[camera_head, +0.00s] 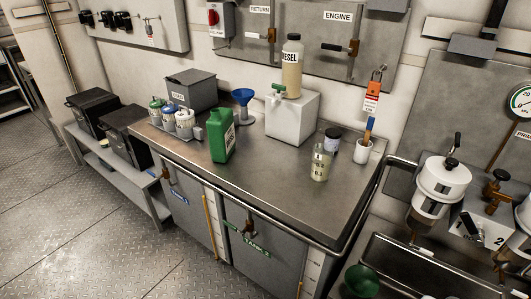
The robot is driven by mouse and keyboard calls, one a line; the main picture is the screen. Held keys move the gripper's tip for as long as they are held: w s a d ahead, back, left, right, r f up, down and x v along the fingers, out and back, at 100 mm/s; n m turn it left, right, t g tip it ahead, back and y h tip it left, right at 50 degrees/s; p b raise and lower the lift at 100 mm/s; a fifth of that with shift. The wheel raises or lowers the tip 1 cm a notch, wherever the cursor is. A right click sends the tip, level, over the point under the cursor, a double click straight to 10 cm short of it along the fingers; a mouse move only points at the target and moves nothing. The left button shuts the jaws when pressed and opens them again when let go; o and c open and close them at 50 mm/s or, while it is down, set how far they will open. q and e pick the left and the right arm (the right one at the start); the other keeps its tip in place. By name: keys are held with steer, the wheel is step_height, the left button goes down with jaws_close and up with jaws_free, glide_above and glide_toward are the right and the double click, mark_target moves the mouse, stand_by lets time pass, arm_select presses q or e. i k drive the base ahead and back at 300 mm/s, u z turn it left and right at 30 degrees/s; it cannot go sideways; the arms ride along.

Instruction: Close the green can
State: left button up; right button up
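The green can (221,136) stands upright on the metal workbench (277,172), left of its middle, with a white label on its side. Its top is too small to tell whether a cap is on it. A small green piece (278,87) shows at the upper left of the white box (291,121); I cannot tell whether it is a cap or a handle. Neither of my grippers is in view.
A blue funnel (243,96), a grey bin (191,90) and several small bottles stand around the can. A diesel bottle (292,70) stands on the white box. A sample jar (320,164) stands at right. The bench front is clear, edged by a rail.

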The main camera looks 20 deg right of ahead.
mark_target(220, 128)
steer(key=z, duration=0.35)
steer(key=k, duration=0.7)
steer(key=u, duration=0.5)
steer(key=i, duration=0.6)
steer(key=u, duration=0.9)
steer(key=i, duration=1.1)
steer(key=z, duration=0.7)
steer(key=i, duration=0.4)
steer(key=z, duration=0.4)
